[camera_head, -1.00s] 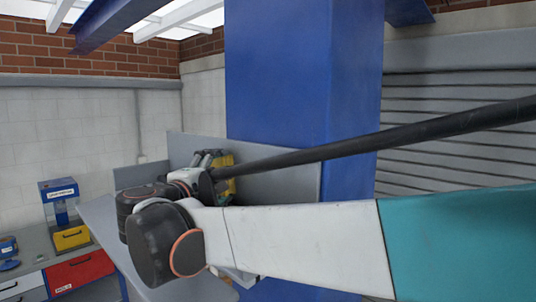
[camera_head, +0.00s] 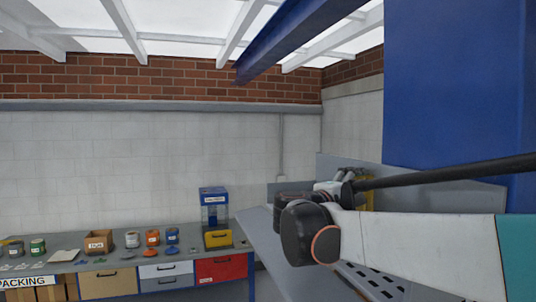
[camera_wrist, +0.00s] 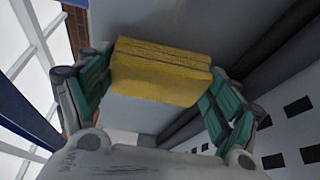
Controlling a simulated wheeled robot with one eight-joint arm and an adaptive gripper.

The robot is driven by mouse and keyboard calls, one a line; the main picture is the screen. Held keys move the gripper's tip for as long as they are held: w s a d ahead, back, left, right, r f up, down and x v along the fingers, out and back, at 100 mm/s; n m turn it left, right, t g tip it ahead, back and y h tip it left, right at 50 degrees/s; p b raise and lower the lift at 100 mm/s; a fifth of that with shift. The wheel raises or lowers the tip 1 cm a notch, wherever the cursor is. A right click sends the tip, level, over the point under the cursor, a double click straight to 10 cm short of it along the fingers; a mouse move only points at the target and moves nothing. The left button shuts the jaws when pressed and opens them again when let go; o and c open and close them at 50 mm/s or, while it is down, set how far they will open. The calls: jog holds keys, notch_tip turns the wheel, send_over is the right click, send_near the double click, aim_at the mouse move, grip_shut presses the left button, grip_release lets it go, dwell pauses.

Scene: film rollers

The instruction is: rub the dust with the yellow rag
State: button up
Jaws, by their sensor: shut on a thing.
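The yellow rag (camera_wrist: 160,72) is a thick, folded block in the wrist view. My gripper (camera_wrist: 158,75) is shut on it, with a green finger at each side. In the head view my arm reaches in from the right, and a little of the yellow rag (camera_head: 366,192) shows behind my wrist. My gripper's fingers are mostly hidden there. Grey panels stand behind the rag. I cannot make out any dust in these frames.
A long workbench (camera_head: 60,262) at the left holds a cardboard box (camera_head: 99,241), several cans and a blue dispenser (camera_head: 214,208). A grey, slotted surface (camera_head: 300,278) lies below my arm. A thick blue column (camera_head: 450,90) stands at the right.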

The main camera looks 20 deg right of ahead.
aim_at(397, 202)
jog(key=shift+w+a+b, duration=0.1)
jog(key=shift+w+b, duration=0.25)
jog(key=shift+w, duration=2.7)
jog(key=shift+s+r, duration=0.15)
jog(key=shift+s+p, duration=0.3)
jog(key=shift+s, duration=3.15)
jog(key=shift+s+d+p, duration=0.15)
jog(key=shift+s+p, duration=0.45)
jog(key=shift+s, duration=1.85)
jog(key=shift+s+d+p, duration=0.1)
jog(key=shift+s+p, duration=0.45)
jog(key=shift+s, duration=1.9)
jog(key=shift+w, duration=0.15)
